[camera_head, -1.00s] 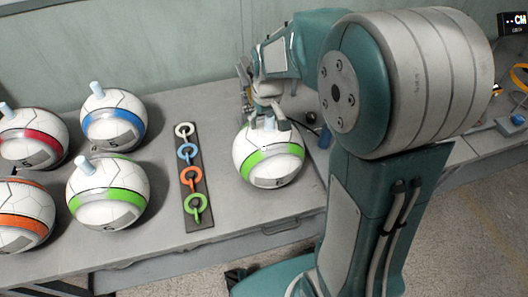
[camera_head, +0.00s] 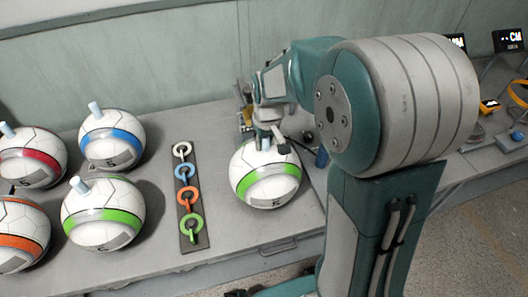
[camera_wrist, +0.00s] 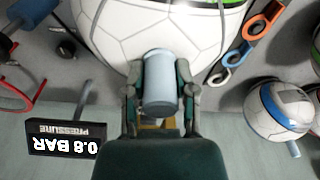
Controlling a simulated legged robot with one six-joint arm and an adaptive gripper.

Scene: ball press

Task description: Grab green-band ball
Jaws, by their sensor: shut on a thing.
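A white ball with a green band (camera_head: 266,185) is at the right of the bench in the head view, its short blue-grey peg on top. My gripper (camera_head: 268,140) is over it and shut on the peg. In the wrist view the peg (camera_wrist: 160,80) sits between my two fingers (camera_wrist: 160,105), with the white ball (camera_wrist: 165,28) beyond it. I cannot tell whether the ball rests on the bench or is slightly raised. Another green-band ball (camera_head: 103,217) stands at the left, apart from my gripper.
Red-band (camera_head: 31,158), blue-band (camera_head: 112,140) and orange-band (camera_head: 20,235) balls stand at the left. A dark strip with coloured rings (camera_head: 187,195) lies between them and the held ball. A wall (camera_head: 120,55) runs behind. The wrist view shows a pressure display (camera_wrist: 66,136) reading 0.8 BAR.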

